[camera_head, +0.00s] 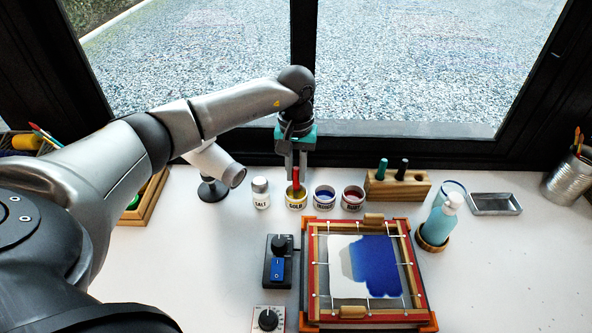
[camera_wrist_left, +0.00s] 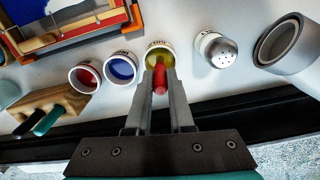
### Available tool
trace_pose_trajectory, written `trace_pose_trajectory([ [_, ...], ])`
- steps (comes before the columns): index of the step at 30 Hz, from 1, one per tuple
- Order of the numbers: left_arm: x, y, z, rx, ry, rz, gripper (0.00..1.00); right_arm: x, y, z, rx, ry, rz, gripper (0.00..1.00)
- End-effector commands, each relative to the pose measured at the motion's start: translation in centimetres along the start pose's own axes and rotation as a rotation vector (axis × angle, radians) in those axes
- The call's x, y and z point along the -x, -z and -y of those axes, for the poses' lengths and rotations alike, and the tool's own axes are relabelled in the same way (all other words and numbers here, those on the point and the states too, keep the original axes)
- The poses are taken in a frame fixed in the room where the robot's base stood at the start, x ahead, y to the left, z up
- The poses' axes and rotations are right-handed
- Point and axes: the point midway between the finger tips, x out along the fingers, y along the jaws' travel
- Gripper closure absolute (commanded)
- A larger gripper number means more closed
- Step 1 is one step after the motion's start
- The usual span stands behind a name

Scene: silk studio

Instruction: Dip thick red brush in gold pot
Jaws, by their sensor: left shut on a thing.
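My left gripper (camera_head: 296,165) is shut on the thick red brush (camera_head: 296,178) and holds it upright at the gold pot (camera_head: 296,203). The brush's lower end is at the pot's mouth; I cannot tell how deep it reaches. In the left wrist view the red brush (camera_wrist_left: 160,80) sits between the fingers (camera_wrist_left: 161,75), in front of the gold pot (camera_wrist_left: 159,54) with its yellow contents. My right gripper is not in view.
A salt shaker (camera_head: 260,193) stands left of the gold pot. A blue pot (camera_head: 324,200) and a red pot (camera_head: 352,200) stand to its right. A wooden holder (camera_head: 397,187) is behind them. A framed silk (camera_head: 365,267), switch box (camera_head: 278,265) and pump bottle (camera_head: 440,220) are nearer.

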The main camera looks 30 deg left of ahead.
Motion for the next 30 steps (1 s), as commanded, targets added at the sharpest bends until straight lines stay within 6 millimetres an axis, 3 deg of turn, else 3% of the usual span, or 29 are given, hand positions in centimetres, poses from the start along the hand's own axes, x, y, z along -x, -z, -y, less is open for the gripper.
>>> trace_pose_trajectory([
  [16,0.5,0.0,0.0,0.000,0.000,0.000,1.00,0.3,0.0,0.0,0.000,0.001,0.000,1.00],
  [30,6.0,0.1,0.0,0.000,0.000,-0.002,1.00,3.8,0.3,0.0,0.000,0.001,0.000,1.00],
])
